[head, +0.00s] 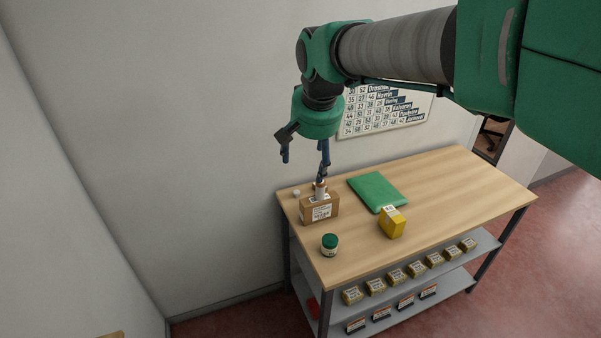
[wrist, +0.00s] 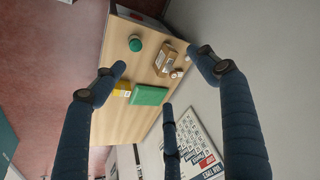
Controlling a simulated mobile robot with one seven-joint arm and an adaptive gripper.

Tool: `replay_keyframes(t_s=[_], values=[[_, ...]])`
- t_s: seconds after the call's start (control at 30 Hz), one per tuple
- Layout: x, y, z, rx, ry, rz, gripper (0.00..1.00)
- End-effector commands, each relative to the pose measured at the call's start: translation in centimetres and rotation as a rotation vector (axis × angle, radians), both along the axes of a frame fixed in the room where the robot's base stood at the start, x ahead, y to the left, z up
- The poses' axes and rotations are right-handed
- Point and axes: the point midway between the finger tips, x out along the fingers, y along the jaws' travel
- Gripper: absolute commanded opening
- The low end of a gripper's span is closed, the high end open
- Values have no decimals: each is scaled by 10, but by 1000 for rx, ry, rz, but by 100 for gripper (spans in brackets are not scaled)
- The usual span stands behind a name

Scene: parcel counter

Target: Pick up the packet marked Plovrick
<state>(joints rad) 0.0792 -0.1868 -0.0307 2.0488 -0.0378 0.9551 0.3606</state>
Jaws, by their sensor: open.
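No name is readable on any packet, so I cannot tell which one is marked Plovrick. On the table stand a brown box (head: 320,208) with a white label and a yellow packet (head: 392,223) with a pale label on top. Both also show in the wrist view, the brown box (wrist: 164,59) and the yellow packet (wrist: 121,91). Several small tan packets (head: 397,277) line the upper shelf under the table. My gripper (head: 304,164) hangs open and empty above the table's left end, over the brown box; its fingers spread wide in the wrist view (wrist: 158,77).
A green-lidded jar (head: 329,246) stands near the table's front left. A flat green folder (head: 377,190) lies behind the yellow packet. A white bottle stands by the brown box. Several dark-and-white boxes (head: 406,302) sit on the lower shelf. The wooden table's (head: 460,190) right side is clear.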

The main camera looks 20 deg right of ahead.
Motion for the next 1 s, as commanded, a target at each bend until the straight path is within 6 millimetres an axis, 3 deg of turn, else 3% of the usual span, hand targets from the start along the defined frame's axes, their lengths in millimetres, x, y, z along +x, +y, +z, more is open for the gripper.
replay_keyframes(t_s=[0.5,1.0], values=[[127,-42,-13,43,59,-205,73],[238,-90,-64,78,109,-407,73]])
